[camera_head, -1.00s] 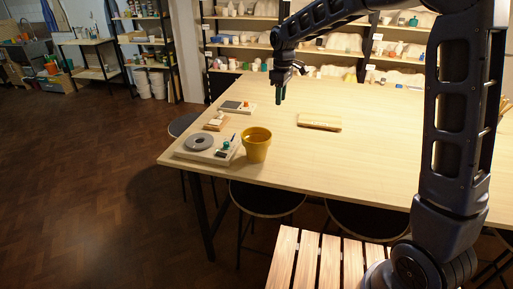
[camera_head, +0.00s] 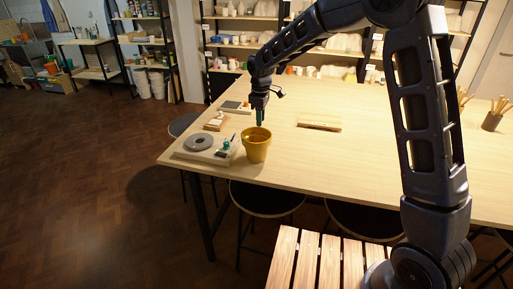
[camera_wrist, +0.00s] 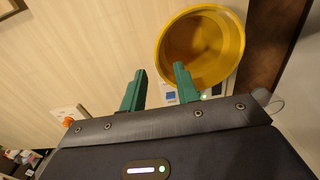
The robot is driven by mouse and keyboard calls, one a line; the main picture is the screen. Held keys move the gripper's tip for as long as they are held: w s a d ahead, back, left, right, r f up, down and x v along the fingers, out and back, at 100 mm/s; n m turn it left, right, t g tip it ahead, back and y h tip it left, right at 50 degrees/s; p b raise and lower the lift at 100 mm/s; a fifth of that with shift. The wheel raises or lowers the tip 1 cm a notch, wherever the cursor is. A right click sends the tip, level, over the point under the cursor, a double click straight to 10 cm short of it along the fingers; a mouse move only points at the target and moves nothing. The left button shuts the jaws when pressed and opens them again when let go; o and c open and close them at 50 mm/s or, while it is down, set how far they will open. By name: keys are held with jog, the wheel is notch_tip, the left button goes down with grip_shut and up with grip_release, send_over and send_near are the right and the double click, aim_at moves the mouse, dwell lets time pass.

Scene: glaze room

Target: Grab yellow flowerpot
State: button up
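The yellow flowerpot (camera_head: 256,149) stands upright on the table near its front left edge, beside a pale device with a grey disc. My gripper (camera_head: 259,121) is above the pot's far rim and points down. In the wrist view the pot (camera_wrist: 238,48) is at the top right, its round mouth facing the camera. The green fingers of my gripper (camera_wrist: 157,84) are spread apart with nothing between them. The right finger overlaps the pot's rim in that view; I cannot tell whether it touches.
The wooden table (camera_head: 370,150) has wide bare room to the right. The pale device (camera_head: 207,150) is close to the pot's left. A wooden block (camera_head: 319,122) lies farther right, and a cup of brushes (camera_head: 493,116) stands at the far right. Stools are under the front edge.

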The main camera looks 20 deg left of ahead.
notch_tip(320, 180, down, 5)
jog(key=shift+a+r, duration=0.1)
grip_shut()
jog(key=shift+s, duration=0.1)
dwell(1.4)
